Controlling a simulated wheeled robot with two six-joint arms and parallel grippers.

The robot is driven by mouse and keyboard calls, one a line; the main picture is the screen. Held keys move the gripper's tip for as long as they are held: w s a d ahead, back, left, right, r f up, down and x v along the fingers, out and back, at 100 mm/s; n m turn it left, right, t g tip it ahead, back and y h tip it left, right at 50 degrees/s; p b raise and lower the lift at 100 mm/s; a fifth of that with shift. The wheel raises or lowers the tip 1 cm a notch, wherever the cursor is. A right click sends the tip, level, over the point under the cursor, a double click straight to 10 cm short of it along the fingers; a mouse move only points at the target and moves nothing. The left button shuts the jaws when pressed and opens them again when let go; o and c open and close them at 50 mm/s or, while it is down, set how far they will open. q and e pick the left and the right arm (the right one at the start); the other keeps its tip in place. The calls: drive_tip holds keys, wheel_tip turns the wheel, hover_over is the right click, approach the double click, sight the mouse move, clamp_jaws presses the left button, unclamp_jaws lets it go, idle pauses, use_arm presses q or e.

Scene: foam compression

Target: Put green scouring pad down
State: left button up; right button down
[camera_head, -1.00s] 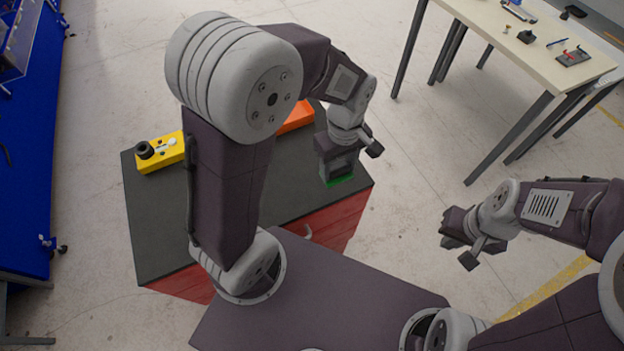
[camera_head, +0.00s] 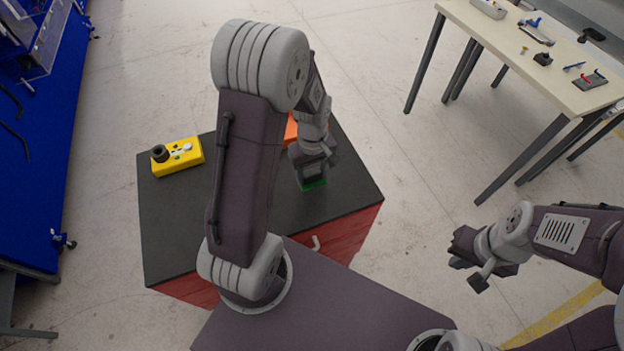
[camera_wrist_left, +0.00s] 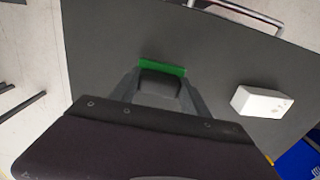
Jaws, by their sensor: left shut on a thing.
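The green scouring pad (camera_head: 313,184) shows as a thin green strip under my left gripper (camera_head: 312,174), over the dark top of the red cabinet (camera_head: 180,225). In the left wrist view the pad (camera_wrist_left: 162,68) lies across the fingertips of my left gripper (camera_wrist_left: 160,85), which is shut on it. Most of the pad is hidden by the gripper. I cannot tell whether it touches the cabinet top. My right gripper (camera_head: 466,250) is off to the right, over the floor, away from the cabinet; its jaw opening is not clear.
A yellow box with a black knob (camera_head: 178,157) stands at the cabinet's back left. An orange object (camera_head: 291,130) is partly hidden behind my left arm. The left wrist view shows a white box (camera_wrist_left: 262,102) on the dark top. A cream table (camera_head: 555,75) stands far right.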

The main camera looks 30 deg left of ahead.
sight(312, 181)
use_arm(q)
wheel_tip(312, 181, down, 4)
drive_tip(key=shift+s+r, duration=0.1)
drive_tip(key=shift+r, duration=0.15)
drive_tip(key=shift+f, duration=0.35)
drive_tip(key=shift+f, duration=0.15)
drive_tip(key=o, duration=1.2)
